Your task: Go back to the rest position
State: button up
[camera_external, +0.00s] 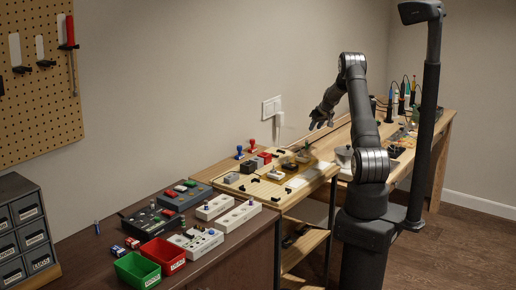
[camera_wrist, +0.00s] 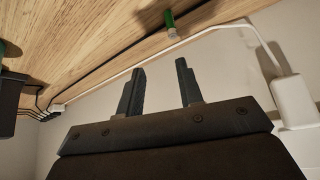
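My gripper (camera_external: 322,121) hangs in the air over the wooden bench in the external view, with the arm folded above my base. In the wrist view my gripper (camera_wrist: 158,88) shows two dark fingers standing apart with nothing between them. The fingertips touch nothing that I can see.
The wooden workbench (camera_external: 322,170) bears small parts, and it also shows in the wrist view (camera_wrist: 110,38). A green cylinder (camera_wrist: 169,19) and a white wall plug (camera_wrist: 292,98) show near the fingers. Red (camera_external: 165,255) and green bins (camera_external: 137,271) stand on the dark table at left.

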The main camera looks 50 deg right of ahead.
jog(key=s+d+r, duration=0.1)
jog(key=s+r, duration=0.4)
jog(key=s, duration=0.2)
jog(key=w+a+r+n+y, duration=0.1)
jog(key=w+a, duration=0.3)
jog(key=a, duration=0.3)
jog(key=w+a+r+n+y, duration=0.1)
jog(key=w+a+r+n, duration=0.1)
jog(key=w+a, duration=0.35)
jog(key=w+a+r+n, duration=0.1)
jog(key=w+a, duration=0.1)
jog(key=a, duration=0.7)
jog(key=w+a+r+n+y, duration=0.1)
jog(key=a+n, duration=0.1)
jog(key=a, duration=1)
jog(key=w+a+r+n+y, duration=0.1)
jog(key=a+r+n, duration=0.1)
jog(key=a, duration=1)
jog(key=shift+r+n+y, duration=0.25)
jog(key=shift+n+y, duration=0.05)
jog(key=shift+y, duration=0.1)
jog(key=shift+w, duration=0.1)
